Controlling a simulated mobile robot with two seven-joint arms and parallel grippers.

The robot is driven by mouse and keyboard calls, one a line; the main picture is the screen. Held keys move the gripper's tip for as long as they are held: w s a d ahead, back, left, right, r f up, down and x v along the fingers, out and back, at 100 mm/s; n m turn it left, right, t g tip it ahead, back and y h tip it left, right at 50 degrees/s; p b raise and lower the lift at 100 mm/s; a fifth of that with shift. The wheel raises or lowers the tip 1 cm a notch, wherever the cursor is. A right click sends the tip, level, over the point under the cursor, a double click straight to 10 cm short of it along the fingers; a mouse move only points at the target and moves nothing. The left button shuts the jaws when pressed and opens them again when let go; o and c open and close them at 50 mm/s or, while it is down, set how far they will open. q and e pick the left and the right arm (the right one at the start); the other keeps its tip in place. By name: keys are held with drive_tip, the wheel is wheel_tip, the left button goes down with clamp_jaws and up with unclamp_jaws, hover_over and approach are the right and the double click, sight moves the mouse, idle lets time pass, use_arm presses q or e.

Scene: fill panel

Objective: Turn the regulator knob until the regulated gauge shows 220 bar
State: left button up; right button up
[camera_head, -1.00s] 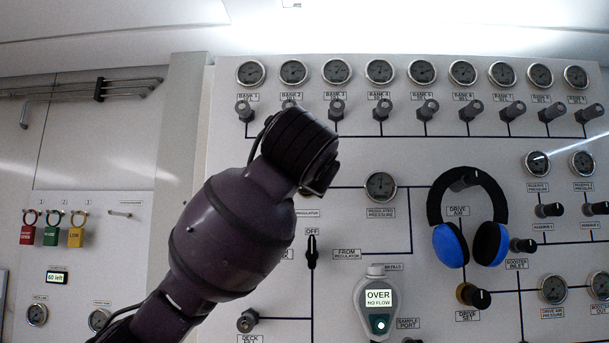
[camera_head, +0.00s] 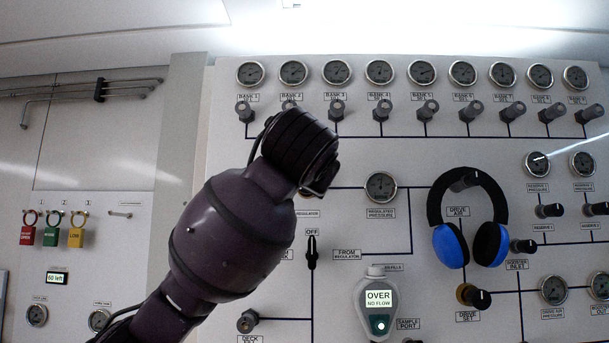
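The regulated pressure gauge (camera_head: 380,187) is on the panel right of centre, with its label below it. Its needle is too small to read. The regulator knob is hidden behind my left arm (camera_head: 232,228), which comes in from the lower left. Part of a "REGULATOR" label (camera_head: 308,213) shows just right of the arm. My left gripper is hidden behind the arm's wrist (camera_head: 300,145), so its fingers cannot be seen. My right gripper is out of view.
A row of bank gauges and knobs runs along the top. Blue-and-black headphones (camera_head: 467,220) hang on the panel at right. A handheld meter (camera_head: 379,305) reads "OVER NO FLOW". A black lever (camera_head: 312,252) points up to OFF. Coloured lock tags (camera_head: 51,236) hang at left.

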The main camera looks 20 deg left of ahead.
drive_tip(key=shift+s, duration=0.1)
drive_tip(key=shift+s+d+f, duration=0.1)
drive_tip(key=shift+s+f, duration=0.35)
